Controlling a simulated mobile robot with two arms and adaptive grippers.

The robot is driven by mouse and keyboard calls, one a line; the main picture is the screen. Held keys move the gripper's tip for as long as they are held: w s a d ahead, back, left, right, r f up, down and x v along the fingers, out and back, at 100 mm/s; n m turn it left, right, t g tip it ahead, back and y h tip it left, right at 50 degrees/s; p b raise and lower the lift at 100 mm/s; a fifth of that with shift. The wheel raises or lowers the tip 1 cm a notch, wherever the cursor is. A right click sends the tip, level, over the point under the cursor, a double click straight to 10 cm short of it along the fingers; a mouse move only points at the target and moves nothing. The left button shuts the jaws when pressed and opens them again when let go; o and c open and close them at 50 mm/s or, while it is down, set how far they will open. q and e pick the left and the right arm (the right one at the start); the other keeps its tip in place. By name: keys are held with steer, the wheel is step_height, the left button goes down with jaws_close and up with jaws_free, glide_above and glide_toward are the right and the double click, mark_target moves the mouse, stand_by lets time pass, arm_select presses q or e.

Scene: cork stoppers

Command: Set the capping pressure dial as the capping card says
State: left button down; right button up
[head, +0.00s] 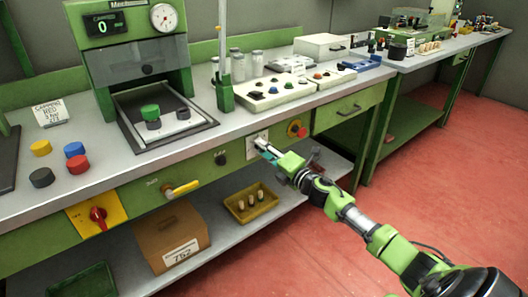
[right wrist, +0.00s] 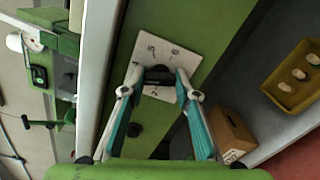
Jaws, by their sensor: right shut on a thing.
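The capping pressure dial is a dark knob (right wrist: 159,76) on a white plate (right wrist: 160,48) on the bench's green front panel. The plate (head: 252,137) also shows in the head view, mostly behind my fingers. My right gripper (right wrist: 157,80) is shut on the knob, with one finger on each side. It also shows in the head view (head: 263,147). The marks on the plate are too small to read. The capping card (head: 50,113) stands at the bench's left; it reads "CAPPING RED", with smaller lines unclear. The capping machine's display (head: 103,25) reads 0. My left gripper is not in view.
Red (head: 78,164), blue, yellow and black caps lie on the bench. A yellow lever (head: 182,188), a red rotary switch (head: 98,214) and a red button (head: 297,129) sit along the front panel. A yellow tray (head: 236,211) and cardboard box (head: 168,232) are on the shelf below.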

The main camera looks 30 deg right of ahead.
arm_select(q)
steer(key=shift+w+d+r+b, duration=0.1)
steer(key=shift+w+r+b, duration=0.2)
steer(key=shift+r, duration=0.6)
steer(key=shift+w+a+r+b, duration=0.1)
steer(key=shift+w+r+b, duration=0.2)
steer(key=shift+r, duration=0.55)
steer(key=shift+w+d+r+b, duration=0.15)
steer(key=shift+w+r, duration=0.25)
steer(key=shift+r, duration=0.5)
arm_select(e)
steer(key=shift+f+n, duration=0.1)
steer(key=shift+n, duration=3)
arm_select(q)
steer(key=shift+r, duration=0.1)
arm_select(e)
steer(key=o, duration=1.1)
steer(key=shift+s, duration=0.1)
steer(key=s, duration=0.8)
steer(key=s+d, duration=0.1)
steer(key=s, duration=0.2)
steer(key=shift+s, duration=0.4)
